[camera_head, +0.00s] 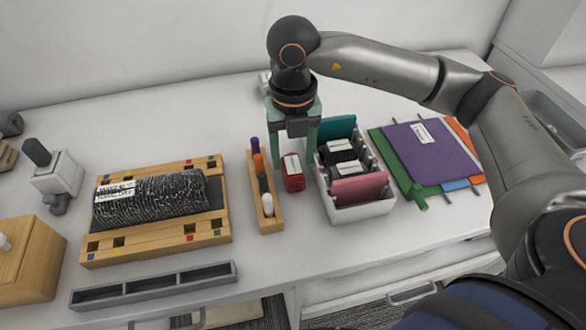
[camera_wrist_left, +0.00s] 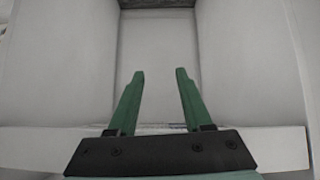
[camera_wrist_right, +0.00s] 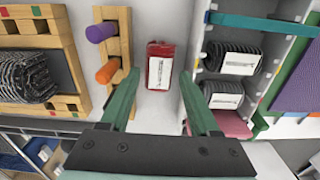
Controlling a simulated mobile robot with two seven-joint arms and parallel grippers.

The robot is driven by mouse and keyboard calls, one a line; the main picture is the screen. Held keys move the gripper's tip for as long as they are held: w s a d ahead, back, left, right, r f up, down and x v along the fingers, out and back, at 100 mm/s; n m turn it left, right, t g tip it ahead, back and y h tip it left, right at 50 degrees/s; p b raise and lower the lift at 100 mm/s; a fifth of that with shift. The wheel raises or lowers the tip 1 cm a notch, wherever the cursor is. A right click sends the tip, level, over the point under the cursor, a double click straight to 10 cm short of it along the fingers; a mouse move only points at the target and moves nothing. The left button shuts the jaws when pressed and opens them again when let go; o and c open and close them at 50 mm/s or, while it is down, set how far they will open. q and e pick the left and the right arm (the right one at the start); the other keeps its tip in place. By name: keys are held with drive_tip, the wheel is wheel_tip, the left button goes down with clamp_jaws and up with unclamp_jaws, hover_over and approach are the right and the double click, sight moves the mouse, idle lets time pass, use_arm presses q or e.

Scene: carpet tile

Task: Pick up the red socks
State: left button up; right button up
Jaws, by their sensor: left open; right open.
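The red socks (camera_head: 292,172) are a small red bundle with a white label. They lie on the white table between a narrow wooden rack and a white divided bin. In the right wrist view the red socks (camera_wrist_right: 159,66) show ahead, between the fingers. My right gripper (camera_head: 292,150) has green fingers and is open and empty, above and around the bundle's far end; I cannot tell whether it touches. It also shows in the right wrist view (camera_wrist_right: 157,85). My left gripper (camera_wrist_left: 160,75) is open and empty, facing pale panels away from the socks; it is out of the head view.
The narrow wooden rack (camera_head: 275,222) with colored pegs stands close left of the socks. The white bin (camera_head: 362,213) with dark bundles stands close right. A wooden frame (camera_head: 110,252) holds a dark textured roll. Purple and green sheets (camera_head: 424,150) lie right. Bare table lies in front.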

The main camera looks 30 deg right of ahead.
drive_tip(key=shift+f, duration=0.9)
drive_tip(key=shift+c, duration=0.3)
drive_tip(key=c, duration=0.9)
clamp_jaws()
drive_tip(key=shift+r, duration=0.15)
